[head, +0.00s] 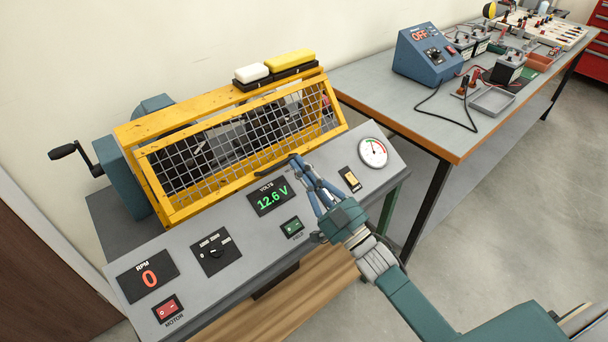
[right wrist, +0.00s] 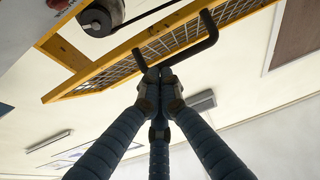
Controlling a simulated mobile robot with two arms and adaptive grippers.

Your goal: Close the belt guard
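The belt guard (head: 171,215) is a yellow frame with wire mesh on the machine behind the sloped grey console. In the right wrist view, its yellow edge (right wrist: 112,64) and mesh cross the top, with a dark pulley (right wrist: 97,18) visible outside the frame, so the guard looks raised there. A black bar handle (right wrist: 190,51) sticks out from the guard. My right gripper (head: 297,163) is at this handle, its blue fingers drawn together. The fingertips (right wrist: 158,76) touch or nearly touch the bar; a grip on it cannot be made out. My left gripper is out of view.
The grey console (head: 235,235) carries an RPM display, a knob, a volts display, switches and a round gauge (head: 373,152). A crank handle (head: 64,151) sticks out at the left. A workbench (head: 375,85) with a blue power supply (head: 425,55) stands right. Floor is clear front right.

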